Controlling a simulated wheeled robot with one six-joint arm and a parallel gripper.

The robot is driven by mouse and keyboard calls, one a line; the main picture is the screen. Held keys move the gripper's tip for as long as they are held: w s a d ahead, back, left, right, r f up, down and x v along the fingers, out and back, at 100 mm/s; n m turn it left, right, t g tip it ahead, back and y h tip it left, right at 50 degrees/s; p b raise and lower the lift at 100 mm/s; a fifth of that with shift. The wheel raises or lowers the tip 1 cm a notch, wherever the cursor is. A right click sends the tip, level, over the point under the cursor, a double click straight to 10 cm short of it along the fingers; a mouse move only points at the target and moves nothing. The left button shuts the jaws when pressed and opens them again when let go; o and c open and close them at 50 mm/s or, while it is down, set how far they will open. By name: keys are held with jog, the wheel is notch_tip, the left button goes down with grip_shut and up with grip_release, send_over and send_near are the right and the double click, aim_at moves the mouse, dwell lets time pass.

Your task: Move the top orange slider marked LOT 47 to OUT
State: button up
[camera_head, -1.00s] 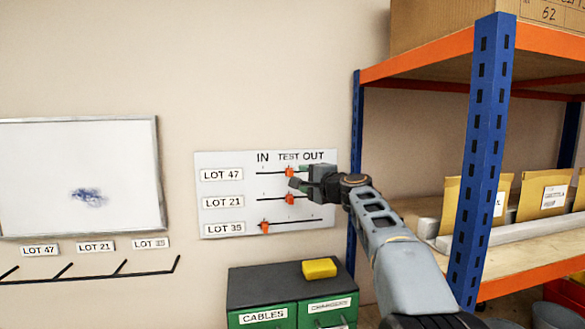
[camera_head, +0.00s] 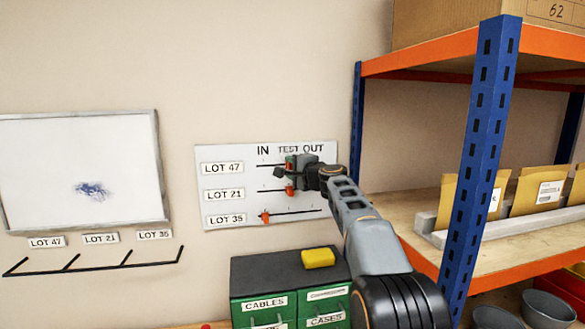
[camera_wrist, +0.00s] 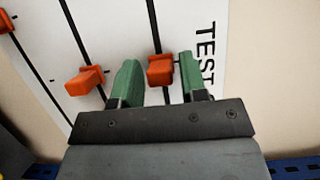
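The white slider board (camera_head: 235,208) hangs on the wall, with rows LOT 47, LOT 21 and LOT 35 under IN, TEST and OUT. The top orange slider (camera_head: 289,162) of LOT 47 is at TEST, partly hidden by my gripper (camera_head: 288,168). In the wrist view the board is turned, and this slider (camera_wrist: 160,70) lies between the two green fingertips of my gripper (camera_wrist: 158,78). The fingers are open, with a narrow gap on each side of it. The LOT 21 slider (camera_wrist: 84,81) sits just outside the left finger, also at TEST.
The LOT 35 slider (camera_head: 265,217) is at IN. A blue and orange shelf rack (camera_head: 484,150) stands right of the board, its post close to my arm. Green drawers (camera_head: 265,308) with a yellow block (camera_head: 318,258) on top are below. A whiteboard (camera_head: 85,170) hangs left.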

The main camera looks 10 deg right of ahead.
grip_shut()
jog(key=d, duration=0.8)
jog(key=shift+d, duration=0.15)
jog(key=shift+o, duration=0.4)
grip_release()
jog(key=shift+d, duration=0.15)
jog(key=shift+o, duration=0.7)
